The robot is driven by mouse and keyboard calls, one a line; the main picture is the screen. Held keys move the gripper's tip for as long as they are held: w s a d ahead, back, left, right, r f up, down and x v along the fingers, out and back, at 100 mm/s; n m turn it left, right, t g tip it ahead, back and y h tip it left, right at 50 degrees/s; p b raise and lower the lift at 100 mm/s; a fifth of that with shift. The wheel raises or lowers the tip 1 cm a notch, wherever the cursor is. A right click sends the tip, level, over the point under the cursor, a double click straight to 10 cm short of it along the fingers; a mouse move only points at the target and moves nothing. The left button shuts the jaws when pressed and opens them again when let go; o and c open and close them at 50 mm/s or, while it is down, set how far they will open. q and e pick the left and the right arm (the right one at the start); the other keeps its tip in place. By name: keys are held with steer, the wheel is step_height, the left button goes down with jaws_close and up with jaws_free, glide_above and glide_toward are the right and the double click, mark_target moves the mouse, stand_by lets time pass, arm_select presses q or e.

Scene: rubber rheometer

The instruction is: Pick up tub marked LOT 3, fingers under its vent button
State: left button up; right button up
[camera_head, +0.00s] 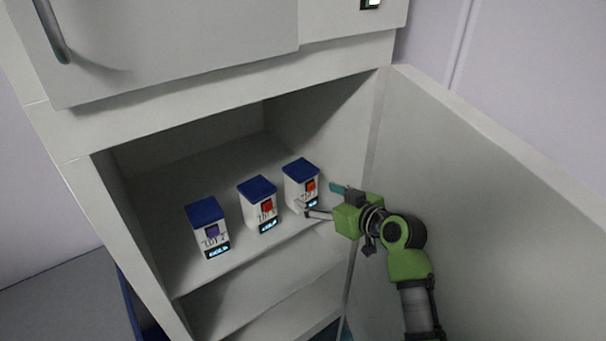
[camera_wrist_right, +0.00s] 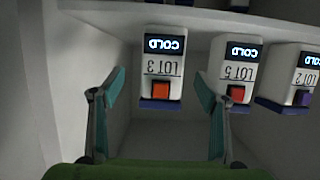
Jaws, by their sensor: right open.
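The LOT 3 tub (camera_head: 301,187) is white with a blue lid and stands upright at the right end of the shelf row. Its orange vent button (camera_head: 311,185) faces out, with a small lit display below. In the right wrist view the scene is upside down, and the LOT 3 tub (camera_wrist_right: 162,62) reads COLD. Its orange button (camera_wrist_right: 161,90) lies between the fingers in that picture. My right gripper (camera_head: 323,199) is open and empty, just in front of this tub; I cannot tell whether a finger touches it. My left gripper is out of view.
The LOT 5 tub (camera_head: 259,204), with a red button, stands beside it. The LOT 2 tub (camera_head: 208,227), with a purple button, is further left. The open door (camera_head: 480,190) bounds the right side, close to my arm. A lower shelf (camera_head: 265,295) lies below.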

mark_target(308, 195)
steer(key=shift+p+x, duration=0.3)
steer(key=shift+x, duration=0.7)
steer(key=shift+s+a+p+x, duration=0.1)
steer(key=shift+p+x, duration=0.5)
steer(key=shift+x, duration=0.5)
steer(key=shift+s+a+p+x, duration=0.15)
steer(key=shift+p+x, duration=0.45)
steer(key=shift+x, duration=0.55)
steer(key=shift+w+a+f, duration=0.15)
steer(key=shift+w+f, duration=0.2)
steer(key=shift+f, duration=0.05)
steer(key=shift+c, duration=0.4)
steer(key=shift+r, duration=0.1)
steer(key=c, duration=1.4)
